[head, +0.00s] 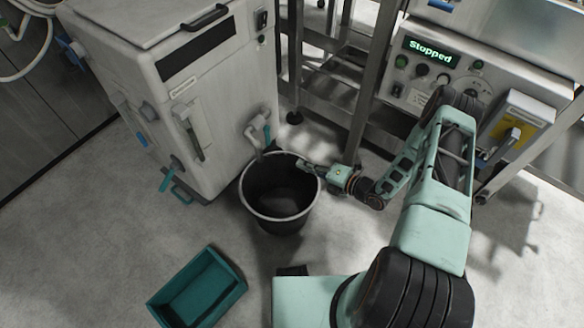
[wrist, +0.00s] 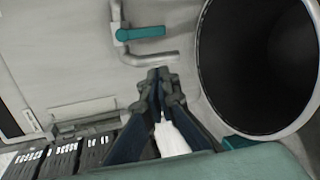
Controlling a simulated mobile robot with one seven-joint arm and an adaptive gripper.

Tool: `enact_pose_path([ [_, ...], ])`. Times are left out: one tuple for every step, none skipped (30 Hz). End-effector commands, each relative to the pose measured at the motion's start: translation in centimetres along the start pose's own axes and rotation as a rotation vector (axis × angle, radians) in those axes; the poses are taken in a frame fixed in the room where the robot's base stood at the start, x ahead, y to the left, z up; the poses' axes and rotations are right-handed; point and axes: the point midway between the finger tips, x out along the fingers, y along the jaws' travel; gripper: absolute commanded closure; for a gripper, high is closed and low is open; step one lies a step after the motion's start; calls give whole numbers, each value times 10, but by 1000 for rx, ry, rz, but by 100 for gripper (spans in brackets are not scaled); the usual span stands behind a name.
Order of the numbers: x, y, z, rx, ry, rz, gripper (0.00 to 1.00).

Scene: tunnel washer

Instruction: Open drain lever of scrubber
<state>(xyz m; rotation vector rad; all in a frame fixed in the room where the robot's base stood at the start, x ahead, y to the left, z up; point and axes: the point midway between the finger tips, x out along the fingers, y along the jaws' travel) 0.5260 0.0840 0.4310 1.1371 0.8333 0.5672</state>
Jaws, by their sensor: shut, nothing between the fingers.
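The scrubber (head: 215,90) is a pale grey cabinet at the upper left in the head view. A short drain pipe with a teal lever (head: 267,135) comes out of its right side, above a black bucket (head: 246,195). In the wrist view the teal lever (wrist: 140,33) points right from its valve, with the bent metal pipe (wrist: 150,59) alongside. My gripper (head: 303,163) is over the bucket's rim in the head view, apart from the lever. In the wrist view my gripper (wrist: 160,74) is shut and empty, with its tips near the pipe.
A second teal handle (head: 168,175) is low on the scrubber's left face. A teal crate (head: 212,285) lies on the floor at the front. A metal frame (head: 365,90) and a control panel (head: 440,75) reading "Stopped" stand right. Floor between crate and bucket is clear.

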Motion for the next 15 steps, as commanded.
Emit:
enact_pose_path([
  [6,-5,-7,54,-34,26,100],
  [9,-7,-10,81,-53,40,100],
  [13,-9,-12,113,-77,59,100],
  [15,-10,-14,134,-93,71,100],
  [18,-11,-15,154,-109,82,100],
  [20,-12,-16,176,-127,93,100],
  [21,-13,-17,190,-139,101,100],
  [23,-13,-17,201,-148,107,100],
  [24,-14,-18,212,-157,113,100],
  [25,-14,-18,219,-163,117,100],
  [26,-15,-18,223,-167,119,100],
  [27,-15,-18,227,-170,122,100],
  [28,-14,-18,228,-171,123,100],
  [30,-14,-18,228,-171,123,100],
  [32,-14,-17,228,-171,123,100],
])
